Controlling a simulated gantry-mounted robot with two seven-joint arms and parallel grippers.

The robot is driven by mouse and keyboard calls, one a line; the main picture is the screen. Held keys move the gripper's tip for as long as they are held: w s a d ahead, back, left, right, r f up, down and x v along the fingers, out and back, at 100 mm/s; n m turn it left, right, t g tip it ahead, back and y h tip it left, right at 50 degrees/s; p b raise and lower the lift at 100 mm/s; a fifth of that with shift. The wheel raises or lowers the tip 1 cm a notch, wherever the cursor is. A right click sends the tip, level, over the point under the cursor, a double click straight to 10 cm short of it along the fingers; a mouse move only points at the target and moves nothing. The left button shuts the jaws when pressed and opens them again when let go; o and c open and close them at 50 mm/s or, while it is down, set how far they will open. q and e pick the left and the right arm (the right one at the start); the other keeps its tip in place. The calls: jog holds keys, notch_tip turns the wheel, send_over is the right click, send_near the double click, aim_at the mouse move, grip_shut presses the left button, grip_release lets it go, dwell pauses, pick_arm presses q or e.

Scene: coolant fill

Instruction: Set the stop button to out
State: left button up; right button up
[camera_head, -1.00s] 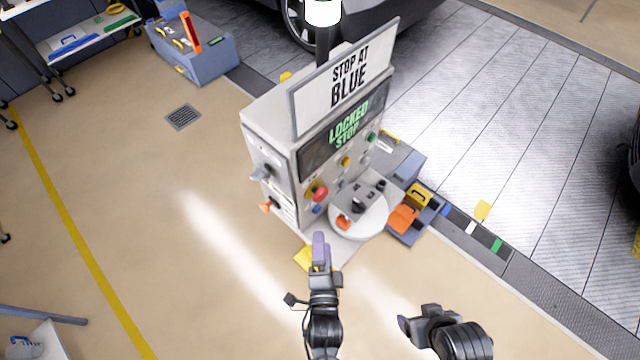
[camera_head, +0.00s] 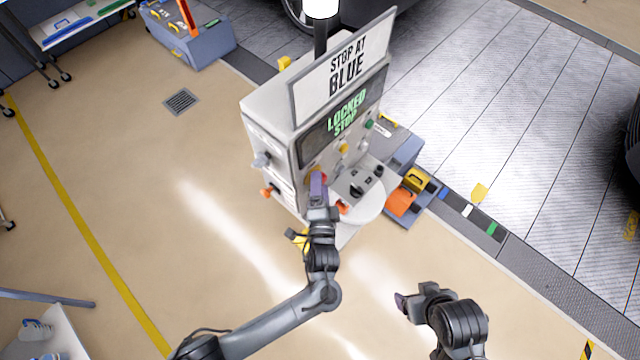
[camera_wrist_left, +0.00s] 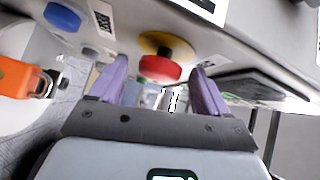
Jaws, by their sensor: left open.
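The stop button is a red mushroom knob (camera_wrist_left: 160,68) on a yellow collar (camera_wrist_left: 165,45) on the machine's front panel, in the left wrist view. My left gripper (camera_wrist_left: 158,80) has its two purple fingers apart, one on each side of the red knob; whether they touch it I cannot tell. In the head view the left gripper (camera_head: 318,184) covers most of the button. The machine (camera_head: 275,135) has a screen (camera_head: 345,120) reading "LOCKED STOP" and a sign (camera_head: 346,70) reading "STOP AT BLUE". My right gripper (camera_head: 404,302) is apart from the machine; its finger gap is unclear.
A blue button (camera_wrist_left: 62,17) and an orange part (camera_wrist_left: 22,78) are beside the red knob in the left wrist view. A round white shelf (camera_head: 365,208) juts out from the machine. An orange knob (camera_head: 267,192) is on its left side.

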pick_arm(q)
jog(key=shift+w, duration=0.3)
jog(key=shift+c, duration=0.2)
